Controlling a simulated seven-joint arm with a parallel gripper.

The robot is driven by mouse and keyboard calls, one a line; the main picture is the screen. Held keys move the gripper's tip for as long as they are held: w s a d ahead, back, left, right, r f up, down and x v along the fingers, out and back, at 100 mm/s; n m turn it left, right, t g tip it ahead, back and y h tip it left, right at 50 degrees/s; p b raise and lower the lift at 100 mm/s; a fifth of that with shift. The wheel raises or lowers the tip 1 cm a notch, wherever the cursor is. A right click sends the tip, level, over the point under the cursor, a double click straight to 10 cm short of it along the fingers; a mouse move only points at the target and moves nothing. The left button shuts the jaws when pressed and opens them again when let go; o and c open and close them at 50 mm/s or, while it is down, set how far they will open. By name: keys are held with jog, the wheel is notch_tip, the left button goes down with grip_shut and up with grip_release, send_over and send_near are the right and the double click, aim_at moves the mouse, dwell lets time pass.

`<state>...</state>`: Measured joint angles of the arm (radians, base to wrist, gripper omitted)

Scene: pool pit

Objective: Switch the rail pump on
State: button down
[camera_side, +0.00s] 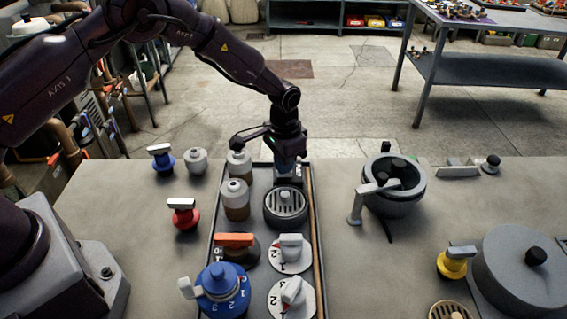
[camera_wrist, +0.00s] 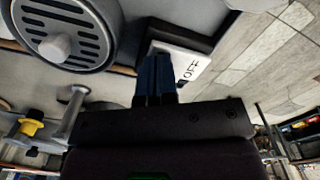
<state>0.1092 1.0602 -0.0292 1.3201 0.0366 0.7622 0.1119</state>
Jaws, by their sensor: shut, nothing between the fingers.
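A switch with a dark frame and a white face marked OFF (camera_wrist: 190,62) is in the wrist view. In the side view the switch (camera_side: 291,180) is at the far end of the long tray, mostly hidden behind my gripper. My gripper (camera_side: 287,166) points down at it, with its blue fingers shut and empty. In the wrist view the fingers (camera_wrist: 156,72) overlap the near edge of the white face; I cannot tell whether they touch it. Which object is the pump body is not clear.
A round slotted grey cover (camera_side: 286,207) sits just in front of the switch. Bottles (camera_side: 236,198), dials (camera_side: 291,253) and a blue numbered valve (camera_side: 222,290) fill the tray (camera_side: 312,215). A grey pot (camera_side: 395,190) stands to the right. The bench between has free room.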

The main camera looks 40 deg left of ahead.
jog(key=shift+f, duration=0.2)
jog(key=shift+r, duration=3.55)
jog(key=s, duration=0.1)
jog(key=s+f, duration=0.1)
jog(key=s, duration=0.1)
jog(key=shift+a+g, duration=0.2)
jog(key=shift+g, duration=0.2)
jog(key=s+a+r+n+t, duration=0.1)
jog(key=s+a+r+t, duration=0.2)
jog(key=s+r, duration=0.9)
jog(key=s+a+r+n+t, duration=0.2)
jog(key=s+a+r+t, duration=0.1)
jog(key=s+r, duration=1)
jog(key=shift+s, duration=1.1)
